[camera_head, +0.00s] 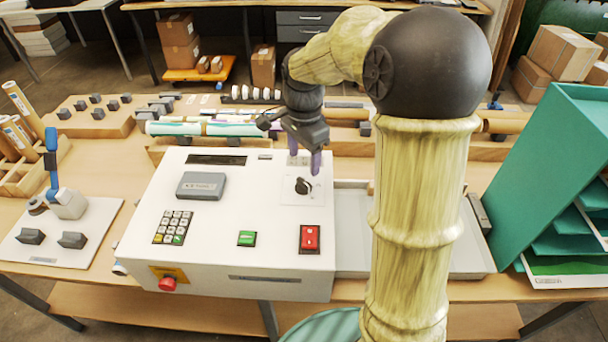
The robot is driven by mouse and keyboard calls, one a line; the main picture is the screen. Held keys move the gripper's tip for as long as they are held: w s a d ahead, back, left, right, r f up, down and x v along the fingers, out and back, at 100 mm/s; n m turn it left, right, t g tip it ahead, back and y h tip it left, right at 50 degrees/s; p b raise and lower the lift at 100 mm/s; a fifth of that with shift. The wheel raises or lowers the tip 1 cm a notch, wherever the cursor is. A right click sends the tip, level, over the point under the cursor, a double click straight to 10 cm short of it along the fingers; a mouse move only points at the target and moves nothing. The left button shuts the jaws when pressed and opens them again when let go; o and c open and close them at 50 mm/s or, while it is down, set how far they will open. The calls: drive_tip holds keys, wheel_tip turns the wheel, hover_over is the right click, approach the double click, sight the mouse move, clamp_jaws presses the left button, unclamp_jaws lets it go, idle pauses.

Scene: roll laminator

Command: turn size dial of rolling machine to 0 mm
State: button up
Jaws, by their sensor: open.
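The rolling machine (210,257) is a white box with a sloped top panel on the wooden table. Its size dial (303,186) is a small dark round knob on a pale plate at the upper right of the panel. The scale marks around it are too small to read. My gripper (304,165) points down just above and behind the dial, its purple fingertips apart and empty. Whether a fingertip touches the panel cannot be told. The dial is mostly in clear view.
The panel also bears a keypad (173,227), a grey box (201,185), a green button (247,238) and a red switch (310,238). A red stop knob (168,284) is on the front. A teal shelf (545,175) stands at right, a blue-handled tool (52,175) at left.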

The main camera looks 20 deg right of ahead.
sight(303, 181)
wheel_tip(303, 181, down, 7)
drive_tip(key=shift+f+p, duration=0.15)
drive_tip(key=shift+p, duration=0.35)
drive_tip(key=shift+w, duration=0.1)
drive_tip(key=c, duration=1)
